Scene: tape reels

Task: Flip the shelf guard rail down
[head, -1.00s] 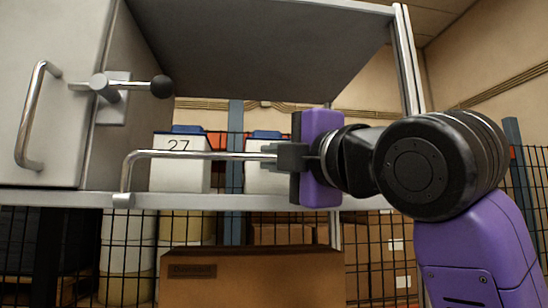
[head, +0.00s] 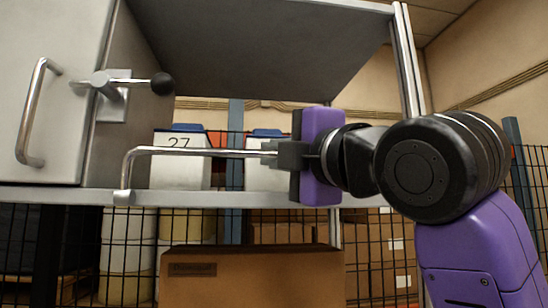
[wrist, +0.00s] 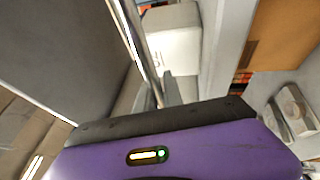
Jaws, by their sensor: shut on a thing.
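The guard rail (head: 200,152) is a thin chrome bar across the front of the shelf (head: 230,199). Its left end bends down to a small bracket on the shelf's front edge, so the rail stands raised above that edge. My gripper (head: 272,153) comes from the right and is shut on the rail's bar toward the right. The rail's right end is hidden behind my gripper and arm. In the wrist view the rail (wrist: 138,45) runs down to the fingers (wrist: 172,90), where the grip is partly hidden by the gripper body.
Two white boxes with blue tops, one marked 27 (head: 180,172), stand behind the rail. At left are a grey door with a handle (head: 32,112) and a black-knobbed lever (head: 161,84). A cardboard box (head: 250,277) sits below the shelf.

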